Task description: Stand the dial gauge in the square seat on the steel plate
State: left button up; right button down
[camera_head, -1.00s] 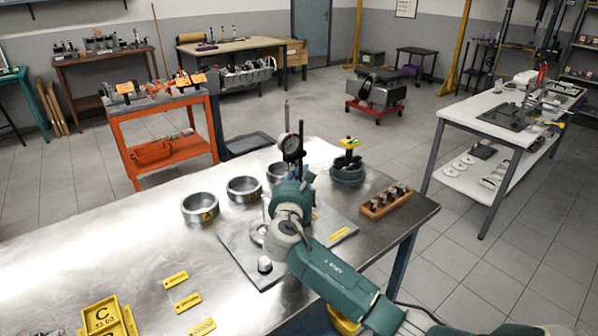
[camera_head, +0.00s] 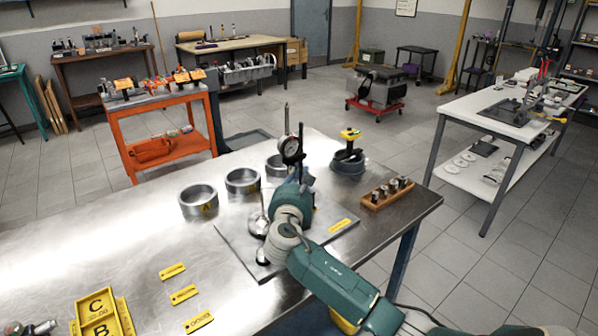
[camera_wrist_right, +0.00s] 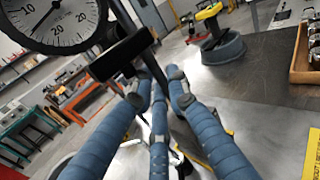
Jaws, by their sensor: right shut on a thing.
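The dial gauge (camera_head: 291,148), with a round white face and black rim, stands about upright above the steel plate (camera_head: 235,240) in the head view. Its face is large at the upper left of the right wrist view (camera_wrist_right: 62,20). My right gripper (camera_head: 299,176) is shut on the gauge's dark holder below the dial. Its blue fingers (camera_wrist_right: 155,95) meet around a dark bar in the wrist view. The gauge's lower end and the square seat are hidden behind my gripper and arm; I cannot tell whether they touch.
Several metal rings (camera_head: 198,200) stand behind the plate. A dark round base with a yellow-topped part (camera_head: 349,160) and a wooden block of small parts (camera_head: 387,193) are at the right. Yellow labels (camera_head: 184,294) and a yellow bin (camera_head: 98,318) lie front left.

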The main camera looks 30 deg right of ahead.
jog(key=shift+f, duration=0.15)
dwell(1.0)
jog(key=c, duration=1.6)
grip_release()
jog(key=shift+s+a+f, duration=0.1)
jog(key=shift+s+f, duration=0.05)
jog(key=shift+f, duration=0.25)
jog(key=v, duration=1.2)
jog(key=shift+r, duration=0.35)
